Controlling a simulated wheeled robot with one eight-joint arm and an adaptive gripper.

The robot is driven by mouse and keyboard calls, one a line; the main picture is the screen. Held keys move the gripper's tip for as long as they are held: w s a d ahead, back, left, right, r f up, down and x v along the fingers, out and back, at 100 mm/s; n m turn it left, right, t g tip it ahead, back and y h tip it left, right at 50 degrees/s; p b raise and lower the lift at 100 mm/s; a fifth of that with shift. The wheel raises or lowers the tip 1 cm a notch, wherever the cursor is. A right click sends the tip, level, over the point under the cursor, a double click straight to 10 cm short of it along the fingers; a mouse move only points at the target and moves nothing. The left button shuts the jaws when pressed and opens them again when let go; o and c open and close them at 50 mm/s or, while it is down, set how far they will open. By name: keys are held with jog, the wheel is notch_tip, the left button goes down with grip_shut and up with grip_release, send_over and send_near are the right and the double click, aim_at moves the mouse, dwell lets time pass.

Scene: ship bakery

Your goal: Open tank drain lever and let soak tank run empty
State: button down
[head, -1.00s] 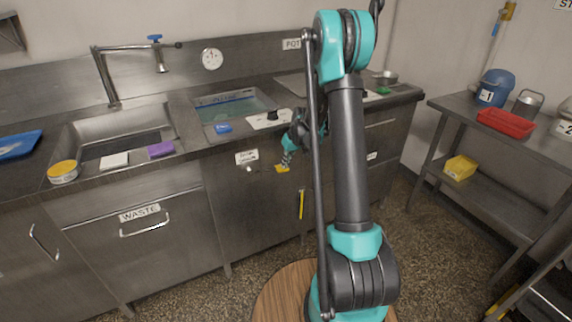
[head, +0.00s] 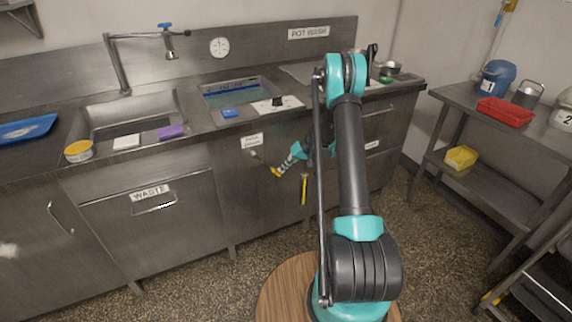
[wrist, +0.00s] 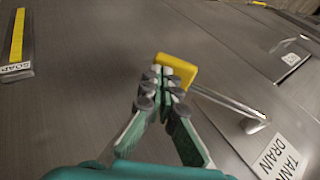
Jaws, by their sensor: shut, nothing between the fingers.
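The drain lever has a yellow handle (head: 276,172) on a thin metal rod, slanting down to the right from below the TANK DRAIN label (head: 251,141). In the wrist view, the yellow handle (wrist: 179,68) is just beyond my fingertips, and its rod (wrist: 228,103) runs toward the label (wrist: 281,157). My gripper (wrist: 164,84) is shut and empty, its fingertips against or very near the handle; contact is unclear. It also shows beside the handle in the head view (head: 283,168).
A yellow SOAP strip (wrist: 17,36) is on the cabinet front. A shelf table (head: 500,120) stands right. Floor in front of the cabinets is clear.

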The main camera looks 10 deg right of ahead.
jog(key=shift+s+a+f, duration=0.15)
jog(key=shift+a+f, duration=0.25)
jog(key=shift+f, duration=0.1)
dwell(0.4)
